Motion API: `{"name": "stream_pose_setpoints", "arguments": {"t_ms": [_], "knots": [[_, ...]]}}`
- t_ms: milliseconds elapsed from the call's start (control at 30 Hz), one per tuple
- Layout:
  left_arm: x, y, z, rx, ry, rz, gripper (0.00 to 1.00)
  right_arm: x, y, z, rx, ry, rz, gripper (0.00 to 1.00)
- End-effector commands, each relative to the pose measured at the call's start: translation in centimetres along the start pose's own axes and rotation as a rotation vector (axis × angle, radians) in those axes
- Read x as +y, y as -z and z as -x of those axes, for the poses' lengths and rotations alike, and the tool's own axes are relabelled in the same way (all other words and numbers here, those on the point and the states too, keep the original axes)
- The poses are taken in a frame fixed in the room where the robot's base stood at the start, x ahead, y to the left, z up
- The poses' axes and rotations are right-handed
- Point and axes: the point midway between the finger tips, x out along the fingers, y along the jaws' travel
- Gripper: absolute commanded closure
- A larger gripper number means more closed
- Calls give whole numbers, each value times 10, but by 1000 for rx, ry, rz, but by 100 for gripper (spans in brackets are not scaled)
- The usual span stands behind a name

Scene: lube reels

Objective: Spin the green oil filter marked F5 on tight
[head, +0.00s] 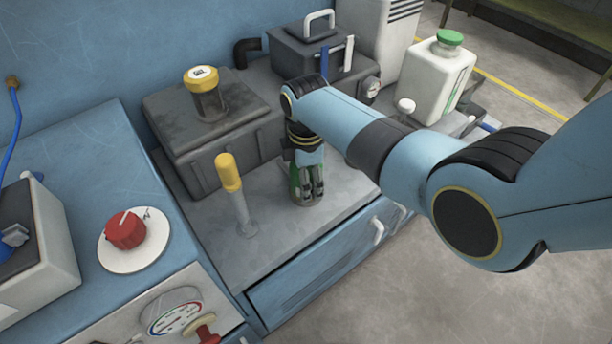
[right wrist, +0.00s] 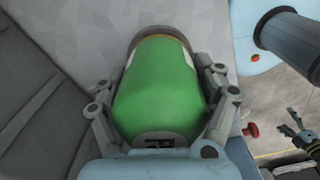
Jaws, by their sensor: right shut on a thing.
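The green oil filter (right wrist: 160,95) fills the middle of the right wrist view. My right gripper (right wrist: 165,85) is shut on it, with a finger on each side. In the head view the right gripper (head: 308,182) points down over the grey worktop, and only slivers of the green filter (head: 295,182) show between its fingers. The filter stands upright at a round grey base on the worktop. The F5 marking is not readable. I cannot tell how far the filter is seated. My left gripper is not in the head view.
A yellow-topped lever (head: 229,172) stands left of the gripper. Behind it is a dark box with a yellow cap (head: 201,78). A white bottle with a green cap (head: 437,75) stands at the back right. A red knob (head: 125,230) is on the blue panel at left.

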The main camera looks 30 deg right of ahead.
Motion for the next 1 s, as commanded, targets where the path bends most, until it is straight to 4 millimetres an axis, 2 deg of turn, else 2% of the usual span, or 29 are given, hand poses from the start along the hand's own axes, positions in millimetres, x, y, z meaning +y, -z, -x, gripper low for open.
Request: {"name": "stream_pose_setpoints", "arguments": {"t_ms": [100,300,400,767,1000], "knots": [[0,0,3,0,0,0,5,-2,0,-1,-1,5,-54,70],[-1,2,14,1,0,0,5,-3,0,0,-2,6,-345,71],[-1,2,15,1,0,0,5,-3,0,-2,-2,6,-431,71],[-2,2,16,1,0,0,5,-3,0,-2,-2,7,-485,71],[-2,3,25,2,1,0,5,-4,0,-2,-3,8,-818,71]]}}
